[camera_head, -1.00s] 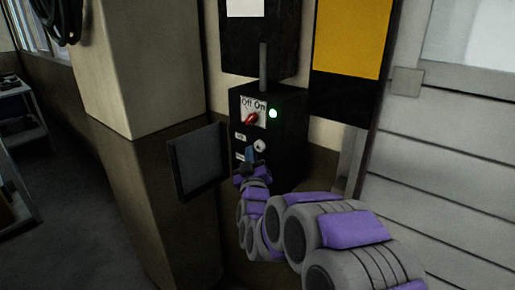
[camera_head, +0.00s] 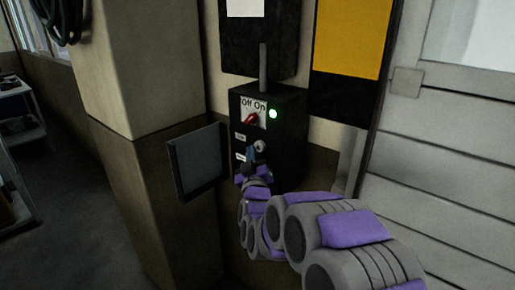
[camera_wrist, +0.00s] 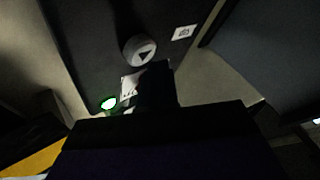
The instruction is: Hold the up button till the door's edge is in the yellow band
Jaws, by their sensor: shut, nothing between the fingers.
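A black control box (camera_head: 292,135) hangs on the wall in the head view. Its pale round button (camera_head: 260,146) sits below the red switch and is partly behind my fingertips. In the wrist view a round button (camera_wrist: 139,50) carries a dark triangle. My gripper (camera_head: 251,154) is shut and empty, with its tip close to the button; it also shows in the wrist view (camera_wrist: 157,85), overlapping the button's edge. I cannot tell whether it touches. The yellow band (camera_head: 350,40) is on the wall beside the grey panelled door (camera_head: 450,165). The door's moving edge cannot be made out.
A red Off/On switch (camera_head: 252,118) and a lit green lamp (camera_head: 273,113) are on the box above the button. A dark flat panel (camera_head: 198,160) juts out left of the box, near a wall pillar (camera_head: 135,75). A shelf cart (camera_head: 18,125) stands far left.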

